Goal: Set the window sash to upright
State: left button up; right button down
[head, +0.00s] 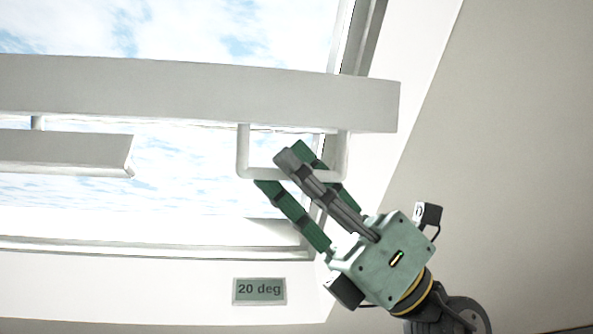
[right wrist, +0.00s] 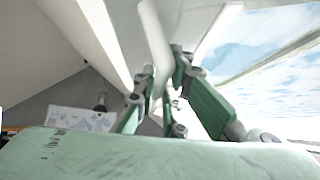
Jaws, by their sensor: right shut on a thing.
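The window sash (head: 200,92) shows in the head view as a wide pale bar across the upper part, tilted, with sky seen above and below it. A white U-shaped handle (head: 243,155) hangs from its lower right part. My right gripper (head: 290,170) has its green and dark fingers around the bottom bar of this handle and is shut on it. In the right wrist view the white handle (right wrist: 152,40) runs down between the fingers (right wrist: 165,95). A small plate (head: 259,291) below the window reads "20 deg". My left gripper is in neither view.
A shorter white bar (head: 65,153) hangs under the sash at the left. The window frame's lower ledge (head: 150,248) runs below. The sloped wall (head: 510,150) fills the right side. A pale patterned panel (right wrist: 80,120) shows at the lower left of the wrist view.

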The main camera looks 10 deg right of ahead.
pick_arm(q)
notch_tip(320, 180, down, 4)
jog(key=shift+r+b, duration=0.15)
jog(key=shift+b, duration=1.1)
pick_arm(e)
jog(key=w+f+n+g, duration=0.4)
jog(key=w+f, duration=0.8)
jog(key=w, duration=0.3)
jog(key=shift+w+f+n+h, duration=0.2)
jog(key=shift+w+n+h, duration=0.05)
jog(key=shift+n+h, duration=0.05)
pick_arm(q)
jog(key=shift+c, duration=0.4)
